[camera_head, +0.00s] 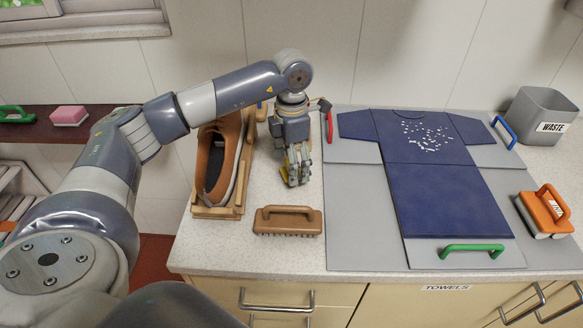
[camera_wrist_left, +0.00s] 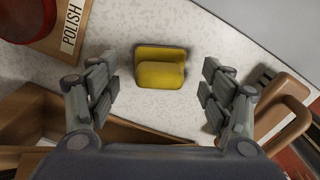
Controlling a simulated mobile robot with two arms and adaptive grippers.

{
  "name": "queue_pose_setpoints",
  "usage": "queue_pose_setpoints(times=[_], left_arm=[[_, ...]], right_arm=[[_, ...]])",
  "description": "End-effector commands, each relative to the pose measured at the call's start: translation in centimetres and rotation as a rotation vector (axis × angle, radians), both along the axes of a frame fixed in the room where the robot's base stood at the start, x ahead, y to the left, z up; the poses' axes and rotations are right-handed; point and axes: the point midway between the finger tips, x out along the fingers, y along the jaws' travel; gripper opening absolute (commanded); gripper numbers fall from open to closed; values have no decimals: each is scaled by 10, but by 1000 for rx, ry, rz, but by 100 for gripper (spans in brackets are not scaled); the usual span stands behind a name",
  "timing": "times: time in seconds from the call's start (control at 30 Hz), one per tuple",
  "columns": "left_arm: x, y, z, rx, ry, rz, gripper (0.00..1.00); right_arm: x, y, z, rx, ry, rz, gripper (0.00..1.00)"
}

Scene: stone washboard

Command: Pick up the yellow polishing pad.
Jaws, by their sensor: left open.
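The yellow polishing pad (camera_wrist_left: 160,75) lies on the speckled counter, centred between my left gripper's fingers in the left wrist view. It has a raised grip on a flat base. In the head view only a sliver of yellow (camera_head: 284,173) shows beside my left gripper (camera_head: 296,180), which hides the rest. My left gripper (camera_wrist_left: 160,100) points down over the pad, open and empty, with a finger on each side and clear gaps to it. My right gripper is in neither view.
A brown brush (camera_head: 288,221) lies close in front of the gripper. A shoe (camera_head: 218,162) on a wooden stand is to the left. A box labelled POLISH (camera_wrist_left: 72,28) is near the pad. A blue shirt (camera_head: 440,185) lies on a grey board to the right.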

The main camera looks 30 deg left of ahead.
Motion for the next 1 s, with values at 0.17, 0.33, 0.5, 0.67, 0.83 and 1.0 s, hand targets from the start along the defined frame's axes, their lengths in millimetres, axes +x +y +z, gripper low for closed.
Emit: queue_pose_setpoints(times=[0.17, 0.33, 0.5, 0.67, 0.83, 1.0], left_arm=[[0, 0, -15, 0, 0, 0, 73], [0, 1, -16, 0, 0, 0, 73], [0, 1, -16, 0, 0, 1, 46], [0, 1, -16, 0, 0, 1, 33], [0, 0, -16, -1, -1, 1, 30], [1, 0, -9, -2, -4, 1, 30]], right_arm=[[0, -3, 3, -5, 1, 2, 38], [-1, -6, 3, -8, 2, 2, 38], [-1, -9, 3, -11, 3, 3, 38], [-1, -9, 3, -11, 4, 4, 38], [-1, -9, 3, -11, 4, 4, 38], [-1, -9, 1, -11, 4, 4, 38]])
